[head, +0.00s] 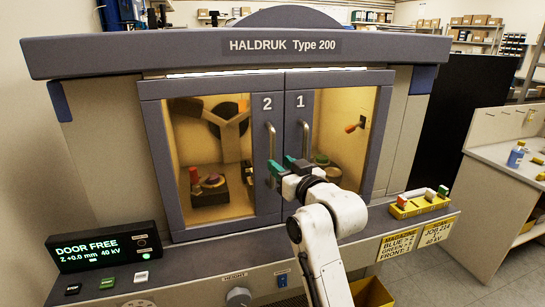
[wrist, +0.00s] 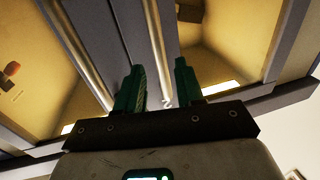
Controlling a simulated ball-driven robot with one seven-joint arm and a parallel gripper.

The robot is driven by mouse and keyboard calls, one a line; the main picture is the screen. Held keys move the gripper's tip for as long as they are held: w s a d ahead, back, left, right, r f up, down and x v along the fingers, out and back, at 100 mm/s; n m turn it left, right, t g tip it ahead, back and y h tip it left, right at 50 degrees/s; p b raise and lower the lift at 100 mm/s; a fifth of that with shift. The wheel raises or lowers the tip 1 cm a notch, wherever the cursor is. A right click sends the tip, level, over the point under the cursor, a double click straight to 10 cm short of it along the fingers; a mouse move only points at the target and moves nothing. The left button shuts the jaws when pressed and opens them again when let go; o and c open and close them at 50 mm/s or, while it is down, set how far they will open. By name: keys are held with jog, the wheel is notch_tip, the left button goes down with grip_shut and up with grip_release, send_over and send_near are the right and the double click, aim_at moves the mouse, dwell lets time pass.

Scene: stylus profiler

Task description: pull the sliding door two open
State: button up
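Sliding door two (head: 211,153) is the left glass door of the cabinet, marked "2". It stands closed against door one (head: 338,145). Its upright metal bar handle (head: 271,140) is near its right edge. My gripper (head: 281,164) is at the lower part of this handle, with its green fingers apart. In the wrist view the handle bar (wrist: 155,35) runs down into the gap between the open fingers (wrist: 160,66). I cannot tell whether either finger touches it. Door one's handle (head: 305,140) is just right and also shows in the wrist view (wrist: 75,55).
A display (head: 105,247) at the left front reads "DOOR FREE". A yellow holder with coloured pieces (head: 420,205) sits on the right ledge. Through the doors, a dark stage (head: 210,190) and an orange knob (head: 351,128) show. A side bench (head: 510,160) stands right.

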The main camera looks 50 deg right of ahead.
aim_at(274, 159)
jog(key=shift+p+x, duration=0.3)
jog(key=shift+x, duration=2.4)
jog(key=shift+c, duration=0.3)
grip_shut()
